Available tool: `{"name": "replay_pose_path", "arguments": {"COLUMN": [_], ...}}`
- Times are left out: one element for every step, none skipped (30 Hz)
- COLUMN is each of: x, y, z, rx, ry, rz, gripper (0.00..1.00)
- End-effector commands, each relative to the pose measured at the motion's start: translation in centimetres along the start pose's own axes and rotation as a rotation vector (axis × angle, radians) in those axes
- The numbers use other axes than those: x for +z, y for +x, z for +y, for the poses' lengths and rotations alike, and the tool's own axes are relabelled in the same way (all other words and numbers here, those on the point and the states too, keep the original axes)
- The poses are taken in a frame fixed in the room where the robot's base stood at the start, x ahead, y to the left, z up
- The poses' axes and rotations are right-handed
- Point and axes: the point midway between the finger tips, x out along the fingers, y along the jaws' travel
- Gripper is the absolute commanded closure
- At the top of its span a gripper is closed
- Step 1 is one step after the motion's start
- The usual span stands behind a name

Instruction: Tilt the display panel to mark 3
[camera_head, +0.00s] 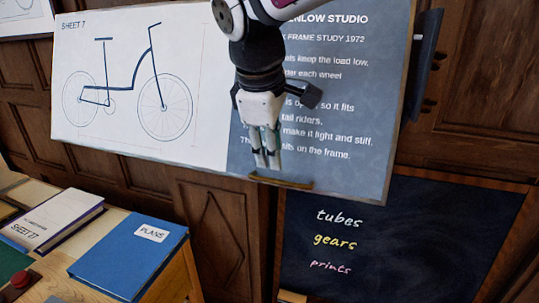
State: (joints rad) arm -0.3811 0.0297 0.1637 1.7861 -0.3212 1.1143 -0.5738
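The display panel (215,100) spans the upper middle of the head view, with a bicycle drawing on its white left part and pale text on its grey right part. It hangs at a slant in the picture. A small brown handle or ledge (292,184) sits at its lower edge. My gripper (266,164) points down in front of the panel, with its fingertips just above the ledge in the picture. The fingers are close together; whether they touch the ledge or hold anything is unclear. My arm hides some of the text. I see no numbered tilt marks.
A chalkboard (420,235) stands at lower right. Wood panelling (222,225) lies behind.

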Motion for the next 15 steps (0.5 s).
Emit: {"name": "replay_pose_path", "arguments": {"x": [-0.1,-0.1,0.0,-0.1,0.0,0.0,0.0,0.0,0.0,0.0,0.0,0.0,0.0,0.0,0.0], "y": [-0.7,-1.0,-1.4,-1.6,-1.8,-2.0,-2.1,-2.1,-2.2,-2.2,-2.2,-2.2,-2.2,-2.2,-2.2], "z": [0.0,0.0,0.0,0.0,0.0,-0.1,-0.1,-0.1,-0.1,-0.1,-0.1,-0.1,-0.1,-0.1,-0.1], "rx": [0.001,0.001,0.001,0.001,0.0,0.0,-0.001,-0.001,-0.001,-0.002,-0.002,-0.002,-0.002,-0.001,-0.001], "ry": [0.0,0.0,0.0,0.0,0.0,-0.001,-0.001,-0.001,-0.001,-0.001,-0.001,-0.001,-0.001,-0.001,0.0], "rz": [0.002,0.001,0.001,0.001,0.001,0.0,0.0,-0.001,-0.001,-0.001,-0.001,-0.001,-0.001,-0.001,-0.001], "gripper": [0.7,0.7,0.7,0.7,0.7,0.7,0.7,0.7,0.7,0.7,0.7,0.7,0.7,0.7,0.7]}}
